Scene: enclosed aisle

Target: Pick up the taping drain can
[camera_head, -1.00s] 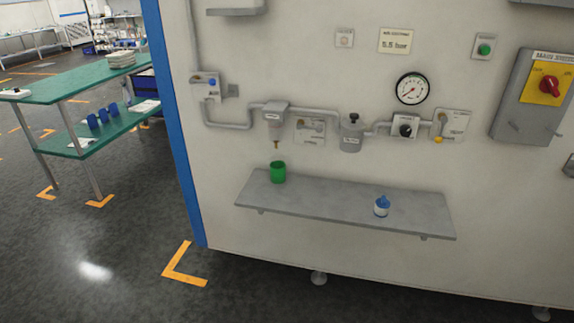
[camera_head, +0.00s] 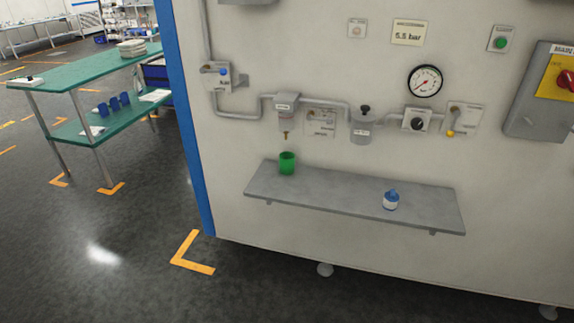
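A green can (camera_head: 287,163) stands upright at the left end of a grey wall shelf (camera_head: 340,196). It is below a filter bowl (camera_head: 287,112) with a small brass drain tip, and a gap shows between the tip and the can. I take this green can for the drain can; no label on it is readable. A small white bottle with a blue cap (camera_head: 391,200) stands on the right part of the shelf. My gripper is not in view.
Pipework, a pressure gauge (camera_head: 425,81) and a grey lubricator bowl (camera_head: 363,126) are on the panel above the shelf. A green two-level table (camera_head: 90,75) stands at left. The floor before the panel looks clear.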

